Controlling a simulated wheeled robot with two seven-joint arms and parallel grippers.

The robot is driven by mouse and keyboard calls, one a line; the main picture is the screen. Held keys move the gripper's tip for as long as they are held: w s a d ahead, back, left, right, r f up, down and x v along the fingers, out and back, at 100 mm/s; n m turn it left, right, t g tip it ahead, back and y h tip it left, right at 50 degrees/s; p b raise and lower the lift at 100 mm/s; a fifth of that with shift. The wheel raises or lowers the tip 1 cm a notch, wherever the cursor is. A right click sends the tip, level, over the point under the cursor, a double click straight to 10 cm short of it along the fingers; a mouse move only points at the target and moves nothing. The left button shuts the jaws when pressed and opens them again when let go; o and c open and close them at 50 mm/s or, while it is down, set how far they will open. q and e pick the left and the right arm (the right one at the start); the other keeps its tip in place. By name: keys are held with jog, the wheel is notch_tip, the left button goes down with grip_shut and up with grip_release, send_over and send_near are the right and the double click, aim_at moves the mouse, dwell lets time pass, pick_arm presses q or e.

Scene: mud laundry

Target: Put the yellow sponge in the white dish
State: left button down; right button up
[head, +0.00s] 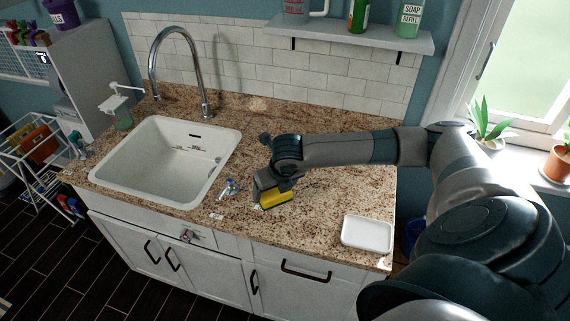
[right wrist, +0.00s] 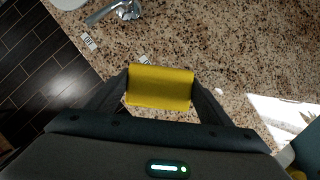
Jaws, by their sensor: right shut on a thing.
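The yellow sponge (head: 275,200) is between the fingers of my right gripper (head: 264,196), at the counter's front middle in the head view. In the right wrist view the sponge (right wrist: 160,88) fills the gap between the two dark fingers, which press on its ends. I cannot tell whether it touches the counter. The white dish (head: 367,234) is a shallow rectangle lying empty on the counter's front right, to the right of my right gripper and apart from it. My left gripper is not in view.
The granite counter (head: 322,207) is clear between the sponge and the dish. A white sink (head: 165,162) with a tall faucet (head: 178,62) is on the left. A shelf (head: 350,37) with bottles hangs above.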

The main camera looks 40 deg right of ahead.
jog(key=shift+a+f+m+b, duration=0.3)
jog(key=shift+a+m, duration=0.1)
jog(key=shift+a, duration=0.15)
jog(key=a+m+b, duration=0.1)
jog(key=m, duration=0.1)
jog(key=a+f+m+h+b, duration=0.1)
jog(key=a+m, duration=0.1)
jog(key=a+m+g+h+b, duration=0.1)
jog(key=a+m, duration=0.1)
jog(key=shift+s+a+f, duration=0.2)
jog(key=shift+s+f, duration=0.15)
jog(key=shift+f, duration=0.05)
jog(key=s+a+r+m+g+y+b, duration=0.1)
jog(key=s+a+m+g+b, duration=0.2)
jog(key=m, duration=1)
jog(key=s+a+r+m+g+y+b, duration=0.1)
jog(key=s+a+m+g+b, duration=0.3)
jog(key=a+m+b, duration=0.5)
jog(key=s+m+y, duration=0.1)
jog(key=s+m, duration=0.1)
jog(key=m, duration=0.2)
jog(key=shift+a+g, duration=0.15)
jog(key=shift+g, duration=0.15)
